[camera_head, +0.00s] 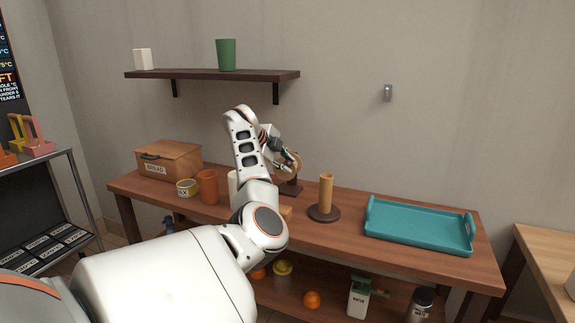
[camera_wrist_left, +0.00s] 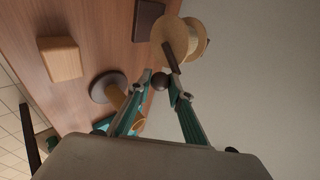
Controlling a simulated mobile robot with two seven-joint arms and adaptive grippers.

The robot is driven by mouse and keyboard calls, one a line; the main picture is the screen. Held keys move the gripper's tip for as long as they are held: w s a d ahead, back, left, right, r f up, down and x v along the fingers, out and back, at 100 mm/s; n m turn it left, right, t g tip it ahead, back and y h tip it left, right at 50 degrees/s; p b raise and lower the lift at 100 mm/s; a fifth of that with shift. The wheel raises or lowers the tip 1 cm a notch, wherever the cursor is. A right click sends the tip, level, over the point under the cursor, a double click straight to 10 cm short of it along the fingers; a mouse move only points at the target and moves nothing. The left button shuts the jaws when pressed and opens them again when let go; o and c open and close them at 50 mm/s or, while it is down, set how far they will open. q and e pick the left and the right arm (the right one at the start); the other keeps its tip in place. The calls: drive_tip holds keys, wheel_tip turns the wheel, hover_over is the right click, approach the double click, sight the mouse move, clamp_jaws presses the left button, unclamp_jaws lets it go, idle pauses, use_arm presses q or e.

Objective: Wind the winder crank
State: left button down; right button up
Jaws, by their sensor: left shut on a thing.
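The winder is a tan spool (camera_head: 293,166) on a dark base (camera_head: 291,188), standing towards the back of the wooden table. In the left wrist view the spool (camera_wrist_left: 185,38) has a dark crank arm (camera_wrist_left: 171,57) ending in a round dark knob (camera_wrist_left: 159,81). My left gripper (camera_head: 287,167) is at the front of the spool in the head view, and my arm hides part of the winder. In the wrist view its fingertips (camera_wrist_left: 161,80) sit on either side of the knob and are shut on it. My right gripper is not in view.
A wooden peg on a round base (camera_head: 325,195) stands right of the winder, with a teal tray (camera_head: 420,240) farther right. A bread box (camera_head: 170,160), a tin (camera_head: 187,188) and an orange cup (camera_head: 208,187) stand left. A wall shelf (camera_head: 215,74) hangs above.

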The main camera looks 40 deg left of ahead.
use_arm(q)
drive_tip(key=shift+a+r, duration=0.1)
drive_tip(key=shift+a, duration=0.05)
idle(0.3)
drive_tip(key=c, duration=1.8)
unclamp_jaws()
drive_tip(key=v, duration=1.2)
